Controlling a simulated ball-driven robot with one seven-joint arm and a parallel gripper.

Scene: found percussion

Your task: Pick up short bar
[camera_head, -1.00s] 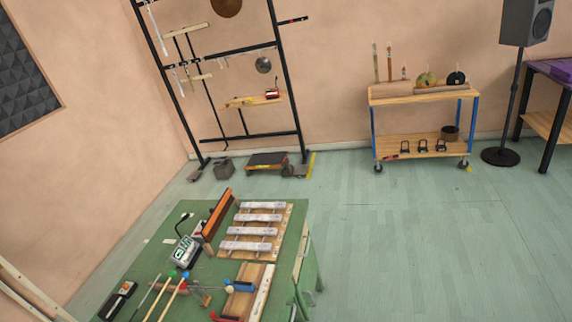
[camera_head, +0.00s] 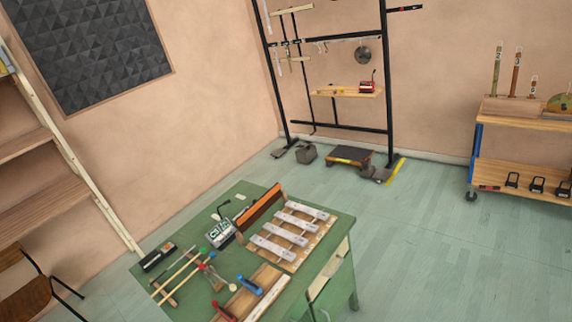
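Several pale metal bars lie side by side on a wooden frame (camera_head: 312,250) on the green table (camera_head: 190,302). The farthest bar (camera_head: 307,210) looks a little shorter than the nearest bar (camera_head: 272,249), but perspective makes this uncertain. No label marks which is the short bar. A long pale strip (camera_head: 266,300) lies on a wooden block in front of the frame and is cut off by the lower picture edge. My gripper is not in view.
An orange-brown bar-shaped piece (camera_head: 260,206) and a grey meter (camera_head: 220,233) stand left of the frame. Mallets (camera_head: 182,272) and clamps lie nearer. A black rack (camera_head: 388,85) and a wooden cart (camera_head: 520,115) stand behind. Floor right of the table is clear.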

